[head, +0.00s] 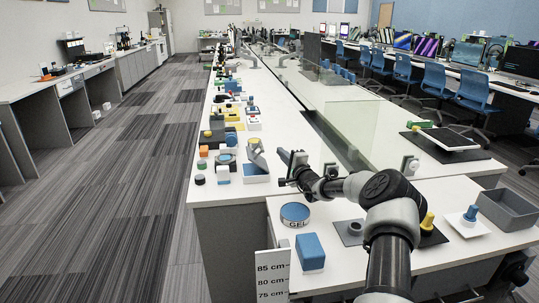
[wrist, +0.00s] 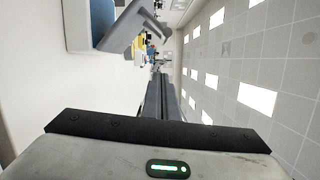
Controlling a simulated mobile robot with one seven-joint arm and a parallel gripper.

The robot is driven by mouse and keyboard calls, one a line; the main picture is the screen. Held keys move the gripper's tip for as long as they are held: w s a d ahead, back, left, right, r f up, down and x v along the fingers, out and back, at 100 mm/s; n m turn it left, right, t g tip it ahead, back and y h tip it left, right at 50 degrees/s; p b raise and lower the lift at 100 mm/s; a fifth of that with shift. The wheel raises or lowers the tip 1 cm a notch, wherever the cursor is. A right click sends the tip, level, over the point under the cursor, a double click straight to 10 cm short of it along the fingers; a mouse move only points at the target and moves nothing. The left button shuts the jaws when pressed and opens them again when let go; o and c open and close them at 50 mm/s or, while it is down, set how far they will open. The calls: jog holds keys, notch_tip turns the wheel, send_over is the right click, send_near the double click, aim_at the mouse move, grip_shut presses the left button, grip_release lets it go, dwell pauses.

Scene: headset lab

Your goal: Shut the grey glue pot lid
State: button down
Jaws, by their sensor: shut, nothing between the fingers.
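The pot that looks like the glue pot (head: 256,177) is a low white box with a blue top or inside, on the long white bench. Its grey lid (head: 257,154) stands raised and tilted, so it is open. In the wrist view the pot's white rim (wrist: 76,25) and the grey lid (wrist: 130,27) show at the upper left. My gripper (head: 284,157) is just right of the lid in the head view, apart from it as far as I can tell. In the wrist view its dark fingers (wrist: 158,98) are together and empty.
Several small coloured blocks and pots crowd the bench left of and behind the pot. A clear screen (head: 335,105) runs along the bench on the right. A round GEL tin (head: 295,214) and a blue block (head: 310,250) stand on the nearer table. The aisle floor (head: 120,200) is clear.

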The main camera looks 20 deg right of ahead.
aim_at(256, 157)
jog(key=shift+w+a+r+b, duration=0.15)
jog(key=shift+w+a+b, duration=0.15)
jog(key=shift+w+a, duration=0.6)
jog(key=shift+w+a+r+b, duration=0.15)
jog(key=shift+w+a+b, duration=0.15)
jog(key=shift+w+a, duration=0.6)
jog(key=shift+s+a, duration=0.2)
jog(key=shift+a, duration=0.05)
jog(key=shift+w+a+r+n+p, duration=0.1)
jog(key=shift+a+n+p, duration=0.3)
jog(key=shift+p, duration=0.2)
jog(key=shift+w+a+r+n+p, duration=0.1)
jog(key=shift+a+n+p, duration=0.2)
jog(key=shift+n+p, duration=0.25)
jog(key=shift+a+f+n+g, duration=0.3)
jog(key=shift+a+n+g, duration=0.1)
jog(key=shift+a+n, duration=0.15)
jog(key=shift+w+a+f+b, duration=0.2)
jog(key=shift+a+f+b, duration=0.3)
jog(key=shift+a+b, duration=0.25)
jog(key=shift+w+a+f+b, duration=0.15)
jog(key=shift+a+f+b, duration=0.3)
jog(key=shift+a+b, duration=0.3)
jog(key=shift+s+r, duration=0.1)
